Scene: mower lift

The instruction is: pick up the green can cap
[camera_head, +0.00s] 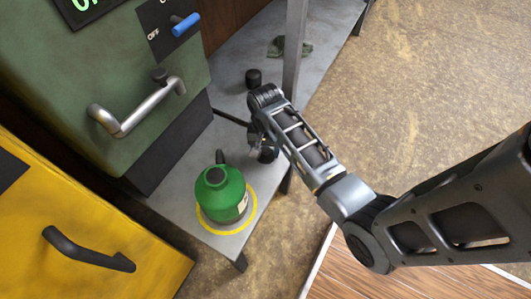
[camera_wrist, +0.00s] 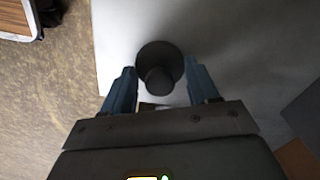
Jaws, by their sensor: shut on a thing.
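The green can (camera_head: 221,198) stands upright on the grey shelf inside a yellow ring, with a dark spout and a dark spot on top. In the wrist view, a black round cap (camera_wrist: 160,56) with a narrower knob sits between the blue fingers of my gripper (camera_wrist: 160,68). My gripper is shut on it, above the pale shelf surface. In the head view my gripper (camera_head: 262,150) is partly hidden by its own wrist, right of and behind the can; the held cap cannot be made out clearly there.
Another small black cylinder (camera_head: 253,79) stands farther back on the grey shelf (camera_head: 228,92), near a crumpled green cloth (camera_head: 289,47). A grey post (camera_head: 295,45) rises at the shelf's edge. A green machine with a handle (camera_head: 137,108) and a yellow cabinet (camera_head: 85,225) flank the left.

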